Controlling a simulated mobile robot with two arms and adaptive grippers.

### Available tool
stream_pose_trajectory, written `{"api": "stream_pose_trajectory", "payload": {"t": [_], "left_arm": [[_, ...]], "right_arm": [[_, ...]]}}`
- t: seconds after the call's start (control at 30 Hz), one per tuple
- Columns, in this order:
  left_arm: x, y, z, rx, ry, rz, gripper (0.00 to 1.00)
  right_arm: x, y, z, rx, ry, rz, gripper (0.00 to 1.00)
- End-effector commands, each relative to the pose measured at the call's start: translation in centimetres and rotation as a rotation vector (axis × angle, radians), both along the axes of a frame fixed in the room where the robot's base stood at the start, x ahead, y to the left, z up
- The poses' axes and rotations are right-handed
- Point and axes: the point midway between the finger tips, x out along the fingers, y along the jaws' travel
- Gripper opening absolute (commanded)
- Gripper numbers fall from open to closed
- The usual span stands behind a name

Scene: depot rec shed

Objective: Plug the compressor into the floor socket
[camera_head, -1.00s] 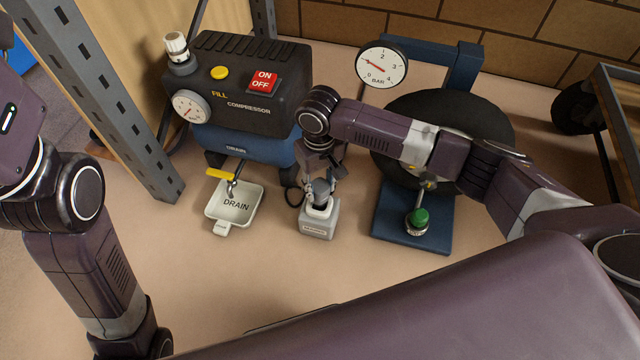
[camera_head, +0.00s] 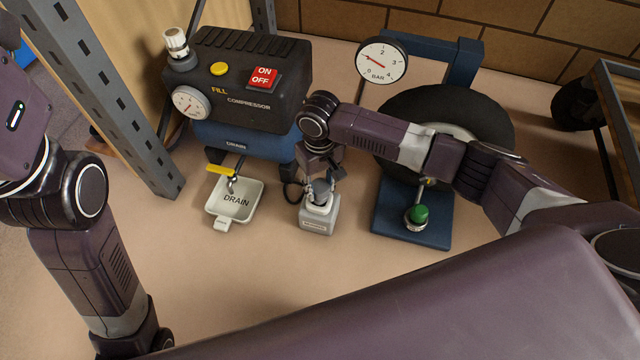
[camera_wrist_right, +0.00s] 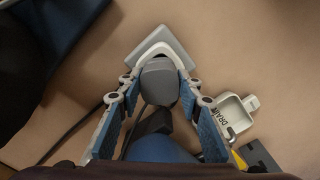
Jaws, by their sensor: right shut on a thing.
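The floor socket (camera_head: 317,220) is a light grey box with a label on its front, standing on the floor. My right gripper (camera_head: 320,188) is directly above it, pointing down, and is shut on the dark grey plug. In the right wrist view the plug (camera_wrist_right: 160,82) sits between the blue-padded fingers, over the light socket (camera_wrist_right: 163,43). How deep the plug sits is hidden. The compressor (camera_head: 245,95) is black and blue, with a red ON/OFF switch (camera_head: 263,77), and stands behind and left of the socket. My left gripper is out of view.
A white drain tray (camera_head: 236,213) lies left of the socket under a yellow-handled valve (camera_head: 220,170). The floor in front is clear.

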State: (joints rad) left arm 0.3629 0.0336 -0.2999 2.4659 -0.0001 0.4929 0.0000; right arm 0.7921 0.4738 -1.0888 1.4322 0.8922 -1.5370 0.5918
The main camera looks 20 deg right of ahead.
Motion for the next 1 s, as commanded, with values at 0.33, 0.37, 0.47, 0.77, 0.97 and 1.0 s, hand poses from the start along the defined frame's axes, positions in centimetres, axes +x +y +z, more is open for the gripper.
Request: {"api": "stream_pose_trajectory", "payload": {"t": [0.33, 0.37, 0.47, 0.77, 0.97, 1.0], "left_arm": [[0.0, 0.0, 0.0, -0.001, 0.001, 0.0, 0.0], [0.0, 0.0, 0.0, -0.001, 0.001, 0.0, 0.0], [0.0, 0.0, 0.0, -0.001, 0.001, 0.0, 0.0], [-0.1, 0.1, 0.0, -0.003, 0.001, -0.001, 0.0], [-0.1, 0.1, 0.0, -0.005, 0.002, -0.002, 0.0], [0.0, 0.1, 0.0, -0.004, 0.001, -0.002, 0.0]], "right_arm": [[0.1, 0.0, -0.3, 0.002, -0.003, 0.0, 0.09], [0.1, 0.0, -0.3, 0.002, -0.003, 0.0, 0.35], [0.1, 0.0, -0.3, 0.002, -0.003, 0.0, 0.46], [0.0, 0.0, -0.4, 0.0, -0.001, 0.0, 0.53], [0.1, 0.1, 1.0, 0.003, -0.003, -0.001, 0.53], [0.1, 0.1, 1.6, 0.003, -0.003, 0.0, 0.53]]}}
